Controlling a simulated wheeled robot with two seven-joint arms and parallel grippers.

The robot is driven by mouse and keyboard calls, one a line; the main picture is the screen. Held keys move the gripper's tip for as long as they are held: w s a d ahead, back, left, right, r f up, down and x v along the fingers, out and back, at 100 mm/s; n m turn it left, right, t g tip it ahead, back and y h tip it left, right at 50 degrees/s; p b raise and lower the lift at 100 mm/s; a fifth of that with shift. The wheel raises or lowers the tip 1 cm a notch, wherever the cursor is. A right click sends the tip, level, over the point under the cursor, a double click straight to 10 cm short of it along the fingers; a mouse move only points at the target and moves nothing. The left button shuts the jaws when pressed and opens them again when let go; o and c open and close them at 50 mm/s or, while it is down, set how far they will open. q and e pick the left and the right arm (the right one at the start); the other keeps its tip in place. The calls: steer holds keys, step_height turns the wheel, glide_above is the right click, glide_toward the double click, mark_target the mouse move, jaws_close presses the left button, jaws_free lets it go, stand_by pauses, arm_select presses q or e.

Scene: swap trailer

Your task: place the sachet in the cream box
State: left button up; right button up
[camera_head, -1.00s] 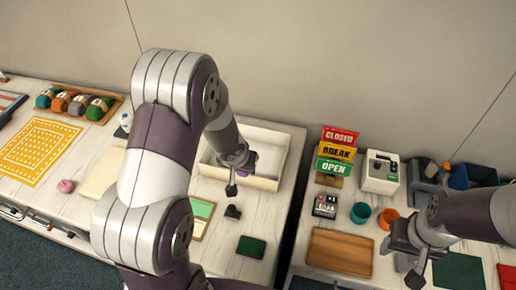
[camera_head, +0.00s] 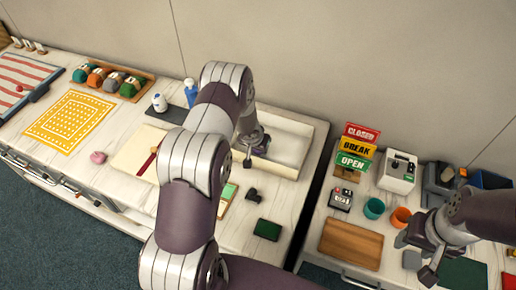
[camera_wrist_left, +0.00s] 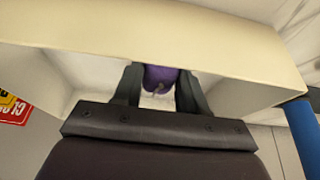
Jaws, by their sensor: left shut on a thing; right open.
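The cream box (camera_head: 284,170) is open and stands at the back of the left table. Its wall also shows across the left wrist view (camera_wrist_left: 110,32). My left gripper (camera_head: 249,160) points down at the box, partly hidden by my own arm. In the left wrist view it (camera_wrist_left: 157,92) is shut on the purple sachet (camera_wrist_left: 161,76), which is inside or just over the box; I cannot tell whether it touches the floor. The sachet is hidden in the head view. My right gripper (camera_head: 425,265) is open and empty over the right table.
A black item (camera_head: 252,194) and a dark green pad (camera_head: 267,230) lie in front of the box. Signs (camera_head: 356,147), cups (camera_head: 374,208) and a wooden board (camera_head: 350,244) are on the right table, across a dark gap.

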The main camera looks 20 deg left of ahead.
arm_select(q)
steer(key=shift+w+f, duration=0.25)
steer(key=shift+f, duration=0.25)
steer(key=shift+s, duration=0.15)
steer(key=shift+f, duration=0.1)
steer(key=o, duration=1)
